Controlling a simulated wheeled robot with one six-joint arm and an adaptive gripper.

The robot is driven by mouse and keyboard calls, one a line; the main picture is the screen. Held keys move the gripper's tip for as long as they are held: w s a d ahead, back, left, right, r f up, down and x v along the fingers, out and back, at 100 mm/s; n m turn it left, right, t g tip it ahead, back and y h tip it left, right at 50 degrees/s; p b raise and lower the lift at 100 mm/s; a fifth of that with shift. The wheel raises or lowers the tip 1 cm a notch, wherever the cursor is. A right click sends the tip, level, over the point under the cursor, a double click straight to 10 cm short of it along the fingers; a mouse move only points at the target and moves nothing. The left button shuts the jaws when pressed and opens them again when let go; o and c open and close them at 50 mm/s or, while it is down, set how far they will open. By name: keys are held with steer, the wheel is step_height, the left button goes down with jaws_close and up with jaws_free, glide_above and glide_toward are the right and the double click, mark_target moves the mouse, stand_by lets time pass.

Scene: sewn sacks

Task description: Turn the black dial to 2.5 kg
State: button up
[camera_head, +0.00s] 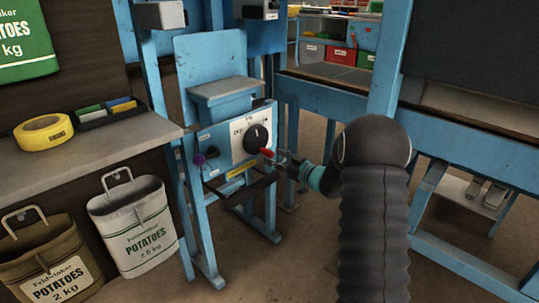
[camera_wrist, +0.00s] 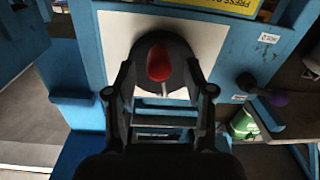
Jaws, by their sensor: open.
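The black dial (camera_head: 257,138) sits on a white plate (camera_head: 238,147) on the front of a blue machine. Its marks are too small to read. A red knob (camera_head: 267,152) shows at the dial's lower right. In the wrist view the red knob (camera_wrist: 158,62) appears in front of a round dark shape (camera_wrist: 175,50) on the white plate, with a thin stem below it. My gripper (camera_head: 281,160) is just in front of the plate, low and right of the dial. In the wrist view its fingers (camera_wrist: 160,92) are apart, one on each side, with nothing visibly clamped.
A purple knob (camera_head: 199,159) sticks out left of the plate. A yellow label (camera_head: 238,172) is below it. A bench (camera_head: 90,150) with yellow tape (camera_head: 43,131) and potato sacks (camera_head: 135,222) stand at left. A blue table frame (camera_head: 460,215) is at right.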

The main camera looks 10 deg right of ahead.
mark_target(272, 154)
steer(key=shift+x, duration=1.45)
jaws_close()
steer(key=shift+b, duration=0.35)
steer(key=n+b, duration=0.2)
steer(key=b, duration=0.1)
steer(key=shift+w+d+n, duration=0.25)
steer(key=shift+d+n, duration=0.1)
steer(key=shift+n, duration=0.05)
steer(key=n+b, duration=0.3)
steer(key=b, duration=0.1)
steer(key=shift+w+d+r+n, duration=0.25)
steer(key=shift+d+r+n, duration=0.05)
steer(key=shift+d+r, duration=0.1)
steer(key=shift+w+d+r+n+b, duration=0.15)
steer(key=shift+r+n+b, duration=0.25)
steer(key=shift+n+b, duration=0.4)
